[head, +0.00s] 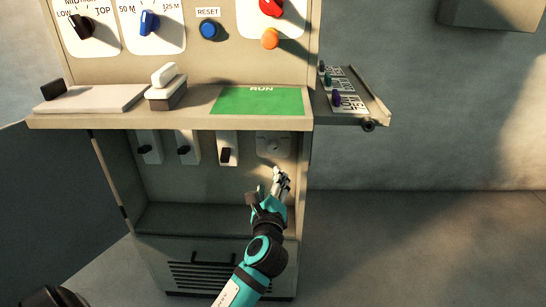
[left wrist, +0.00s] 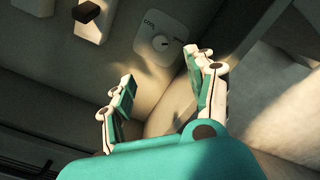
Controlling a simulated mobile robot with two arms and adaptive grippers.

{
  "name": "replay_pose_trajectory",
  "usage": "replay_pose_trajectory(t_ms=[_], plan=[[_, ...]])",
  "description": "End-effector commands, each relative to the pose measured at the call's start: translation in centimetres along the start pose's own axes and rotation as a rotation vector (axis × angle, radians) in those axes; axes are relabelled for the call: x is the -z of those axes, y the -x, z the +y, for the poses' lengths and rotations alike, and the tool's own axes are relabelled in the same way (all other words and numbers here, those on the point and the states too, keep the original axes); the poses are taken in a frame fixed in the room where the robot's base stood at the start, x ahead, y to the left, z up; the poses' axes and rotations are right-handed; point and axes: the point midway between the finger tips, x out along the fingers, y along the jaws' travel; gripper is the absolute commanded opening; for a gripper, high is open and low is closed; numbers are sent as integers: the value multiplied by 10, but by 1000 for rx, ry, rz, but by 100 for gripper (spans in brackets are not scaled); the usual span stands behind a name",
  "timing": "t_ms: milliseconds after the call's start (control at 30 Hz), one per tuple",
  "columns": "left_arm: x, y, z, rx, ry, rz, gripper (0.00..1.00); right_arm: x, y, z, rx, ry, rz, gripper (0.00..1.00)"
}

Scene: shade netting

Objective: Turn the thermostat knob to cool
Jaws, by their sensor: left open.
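The thermostat knob (head: 273,147) is a small pale round dial on a light plate, the rightmost control in the recess under the counter. In the left wrist view the knob (left wrist: 159,43) has a dark mark on its right side. A label that seems to begin "COO" stands at its upper left. My left gripper (head: 279,178) is open just below the dial in the head view. In the left wrist view its two fingers (left wrist: 163,82) are spread with nothing between them, and the dial lies beyond the tips, apart from them. My right gripper is not in view.
Switch plates with dark levers (head: 226,156) are left of the dial. The counter (head: 170,122) overhangs them, with a green RUN pad (head: 258,101). A side shelf (head: 352,90) with small knobs juts out right. A lower shelf (head: 190,217) sits below. Floor at right is clear.

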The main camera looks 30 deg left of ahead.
Motion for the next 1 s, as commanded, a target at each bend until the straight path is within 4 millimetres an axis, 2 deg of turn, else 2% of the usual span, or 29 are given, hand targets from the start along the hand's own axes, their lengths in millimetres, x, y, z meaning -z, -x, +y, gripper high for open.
replay_pose_trajectory(t_ms=[167, 400, 533, 800, 1000], plan=[[-1, -30, -1, 1, 1, -2, 57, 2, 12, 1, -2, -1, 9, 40], [1, -83, 0, 1, 2, 0, 57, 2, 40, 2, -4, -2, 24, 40], [1, -111, 1, 0, 4, 1, 57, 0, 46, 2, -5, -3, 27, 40], [2, -155, 0, 0, 4, 3, 57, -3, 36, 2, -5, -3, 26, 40], [1, -167, 0, 0, 5, 4, 57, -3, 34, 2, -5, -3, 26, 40]])
